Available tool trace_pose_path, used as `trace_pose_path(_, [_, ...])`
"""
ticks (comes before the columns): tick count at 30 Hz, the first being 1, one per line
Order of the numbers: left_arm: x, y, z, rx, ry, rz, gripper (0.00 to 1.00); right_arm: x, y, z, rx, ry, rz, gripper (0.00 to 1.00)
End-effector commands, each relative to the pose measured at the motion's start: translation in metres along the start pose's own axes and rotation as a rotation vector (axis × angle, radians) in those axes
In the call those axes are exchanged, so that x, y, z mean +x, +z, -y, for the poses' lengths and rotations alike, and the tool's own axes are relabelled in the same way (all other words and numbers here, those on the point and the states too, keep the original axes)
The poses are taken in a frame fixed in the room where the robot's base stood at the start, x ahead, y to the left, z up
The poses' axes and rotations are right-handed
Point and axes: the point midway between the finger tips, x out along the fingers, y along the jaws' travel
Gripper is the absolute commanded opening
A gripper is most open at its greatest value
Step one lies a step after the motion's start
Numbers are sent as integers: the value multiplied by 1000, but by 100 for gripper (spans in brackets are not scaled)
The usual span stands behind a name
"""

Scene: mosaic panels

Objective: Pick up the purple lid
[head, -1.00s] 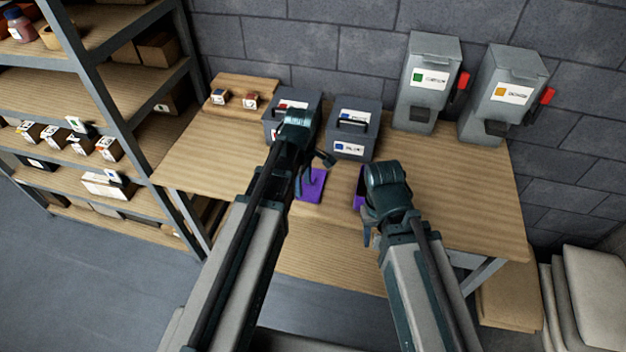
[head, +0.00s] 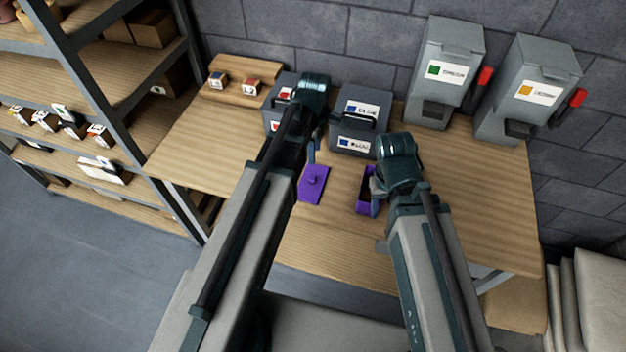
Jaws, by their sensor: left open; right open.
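The purple lid (head: 314,184) lies flat on the wooden table, a small knob on its top. My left gripper (head: 311,152) is open just above and behind the lid's far edge; my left arm hides part of it, and I cannot tell whether a finger touches the lid. A purple box (head: 364,203) with a dark inside stands on the table to the right of the lid. My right gripper (head: 376,198) is open at the purple box's right side, and my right arm partly hides the box.
Two dark grey bins with labels, one with a blue mark (head: 357,122) and one with a red mark (head: 279,92), stand behind the lid. Two grey dispensers (head: 446,75) with red handles stand at the back right. A shelf (head: 120,115) is at the left. The table's (head: 195,150) left part is clear.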

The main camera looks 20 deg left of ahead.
Motion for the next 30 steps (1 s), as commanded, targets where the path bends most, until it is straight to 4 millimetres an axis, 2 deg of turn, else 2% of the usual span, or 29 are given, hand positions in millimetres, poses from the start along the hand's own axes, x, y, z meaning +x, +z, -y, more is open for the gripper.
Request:
trace_pose_path(18, [81,-1,0,0,0,0,52,81,-5,8,-2,1,0,50])
trace_pose_path(30, [90,-2,-1,0,0,0,52,90,-6,8,-2,1,0,50])
